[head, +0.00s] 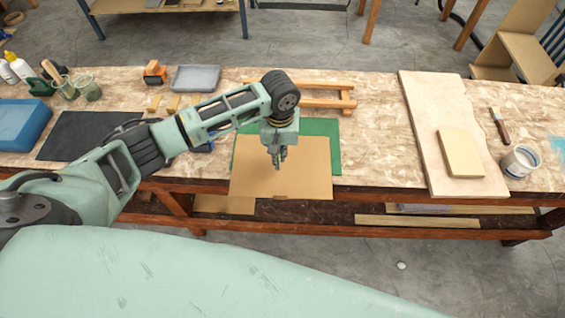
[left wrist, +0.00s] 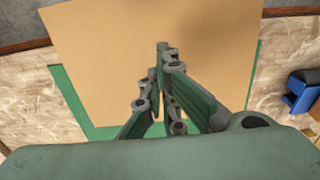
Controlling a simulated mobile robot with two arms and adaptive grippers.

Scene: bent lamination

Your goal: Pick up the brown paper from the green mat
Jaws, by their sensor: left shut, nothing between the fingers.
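The brown paper (head: 300,180) lies on the green mat (head: 330,130) and reaches out over the table's front edge. In the left wrist view the paper (left wrist: 110,50) fills the middle, with the green mat (left wrist: 70,95) showing along its sides. My left gripper (head: 277,166) is over the paper, pointing down, with its fingers closed together and nothing between them. Its fingers also show in the left wrist view (left wrist: 162,50). I cannot tell whether the fingertips touch the paper. My right gripper is not in view.
A wooden frame (head: 325,102) lies behind the mat. A pale board (head: 420,120) with a tan block (head: 461,153) is at right, beside a white pot (head: 520,161) and a brush (head: 499,124).

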